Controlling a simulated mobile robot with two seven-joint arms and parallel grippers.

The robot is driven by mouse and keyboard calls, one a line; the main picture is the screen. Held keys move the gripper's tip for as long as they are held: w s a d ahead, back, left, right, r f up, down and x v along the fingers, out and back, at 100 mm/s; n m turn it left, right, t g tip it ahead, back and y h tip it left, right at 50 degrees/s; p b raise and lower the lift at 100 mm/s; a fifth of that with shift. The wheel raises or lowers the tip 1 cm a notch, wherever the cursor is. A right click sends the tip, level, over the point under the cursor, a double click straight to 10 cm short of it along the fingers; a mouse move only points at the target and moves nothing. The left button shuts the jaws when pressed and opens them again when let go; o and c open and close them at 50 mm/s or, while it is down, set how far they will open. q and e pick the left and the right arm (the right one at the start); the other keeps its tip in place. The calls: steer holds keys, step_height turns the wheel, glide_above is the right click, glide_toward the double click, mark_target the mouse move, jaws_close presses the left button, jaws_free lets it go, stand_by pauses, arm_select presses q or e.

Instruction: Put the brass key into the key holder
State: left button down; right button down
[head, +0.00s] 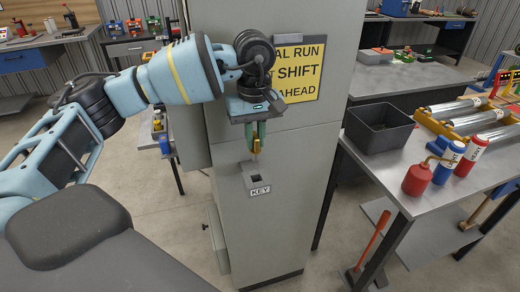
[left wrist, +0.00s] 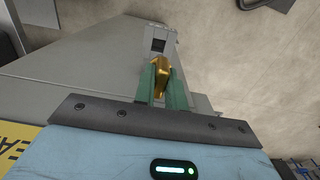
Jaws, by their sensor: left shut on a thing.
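The brass key (head: 256,146) is held between the green fingers of my left gripper (head: 257,138), which is shut on it. In the left wrist view the key (left wrist: 160,63) shows gold between the fingertips (left wrist: 160,76). The key holder (head: 256,174) is a grey box with a dark opening, fixed to the grey cabinet front above a KEY label. The key hangs just above the holder in the head view, apart from it as far as I can see. In the left wrist view the holder's dark opening (left wrist: 158,45) lies just beyond the key. My right gripper is out of view.
The grey cabinet (head: 285,210) bears a yellow sign (head: 299,68) beside my gripper. On the right, a workbench (head: 400,180) carries a dark bin (head: 379,127), metal rollers and red and blue bottles (head: 447,162). A red-handled tool (head: 370,245) leans below.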

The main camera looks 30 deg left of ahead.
mark_target(256, 159)
arm_select(q)
steer(key=shift+w+r, duration=0.2)
steer(key=shift+w, duration=0.15)
steer(key=shift+s, duration=0.25)
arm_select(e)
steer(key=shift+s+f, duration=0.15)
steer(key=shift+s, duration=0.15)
arm_select(q)
steer(key=shift+f, duration=1)
steer(key=shift+w+f+b, duration=0.1)
steer(key=shift+f+b, duration=0.5)
steer(key=shift+f, duration=1.3)
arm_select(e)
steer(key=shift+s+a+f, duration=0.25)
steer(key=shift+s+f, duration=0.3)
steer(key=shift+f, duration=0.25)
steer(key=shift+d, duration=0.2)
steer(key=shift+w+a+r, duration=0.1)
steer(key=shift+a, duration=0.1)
